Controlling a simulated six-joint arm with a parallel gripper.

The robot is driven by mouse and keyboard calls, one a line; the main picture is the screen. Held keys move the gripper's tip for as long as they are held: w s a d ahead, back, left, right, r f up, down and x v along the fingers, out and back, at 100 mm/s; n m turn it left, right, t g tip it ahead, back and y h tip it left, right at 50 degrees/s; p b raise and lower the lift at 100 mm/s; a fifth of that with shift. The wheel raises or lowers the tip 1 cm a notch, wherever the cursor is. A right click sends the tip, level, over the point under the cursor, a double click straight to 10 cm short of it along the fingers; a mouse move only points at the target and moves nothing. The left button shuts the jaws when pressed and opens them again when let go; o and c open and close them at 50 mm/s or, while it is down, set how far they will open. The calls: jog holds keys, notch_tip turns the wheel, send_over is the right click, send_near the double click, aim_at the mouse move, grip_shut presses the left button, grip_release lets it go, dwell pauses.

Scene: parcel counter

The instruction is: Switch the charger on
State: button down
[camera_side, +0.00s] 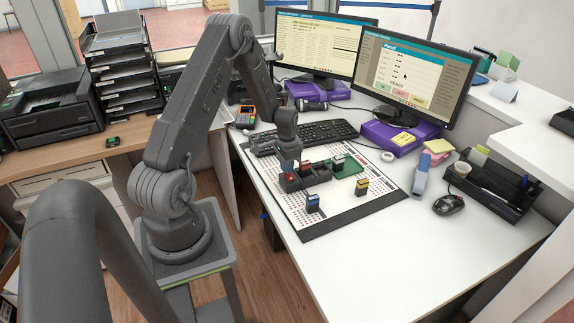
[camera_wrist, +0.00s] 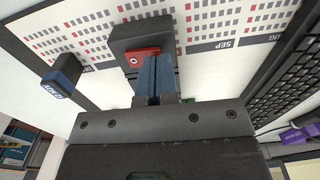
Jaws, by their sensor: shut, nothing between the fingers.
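The charger (camera_side: 318,175) is a dark unit on the calendar desk mat in the side view. A red rocker switch (camera_wrist: 143,54) sits on a black housing (camera_wrist: 126,38) in the wrist view, with a white "O" mark showing on its left part. My gripper (camera_wrist: 156,62) is shut and empty, its blue fingertips together over the right part of the switch, which they hide. I cannot tell whether they touch it. In the side view my gripper (camera_side: 289,166) points down just above the red switch at the charger's left end.
A blue-topped block (camera_side: 313,202) and a yellow-topped block (camera_side: 362,187) stand apart on the desk mat (camera_side: 340,214). A green piece (camera_side: 347,169) lies right of the charger. The keyboard (camera_side: 318,133) is behind. A mouse (camera_side: 448,204) and stapler (camera_side: 421,178) are right. The front desk is clear.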

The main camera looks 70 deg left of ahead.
jog(key=shift+f, duration=0.5)
dwell(0.3)
jog(key=shift+r, duration=1.75)
dwell(0.7)
jog(key=shift+r, duration=2.45)
dwell(1.1)
jog(key=s+d+r+t+y, duration=0.1)
jog(key=d+r+t, duration=0.2)
jog(key=d+r, duration=1.45)
jog(key=s+d+r+t, duration=0.1)
jog(key=s+d+r, duration=0.2)
jog(key=s+d, duration=0.3)
jog(key=s+d+r+t+h, duration=0.1)
jog(key=s+d+r, duration=0.3)
jog(key=s+d, duration=0.2)
jog(key=shift+s+d+t, duration=0.25)
jog(key=shift+s+t, duration=0.05)
jog(key=shift+s, duration=0.35)
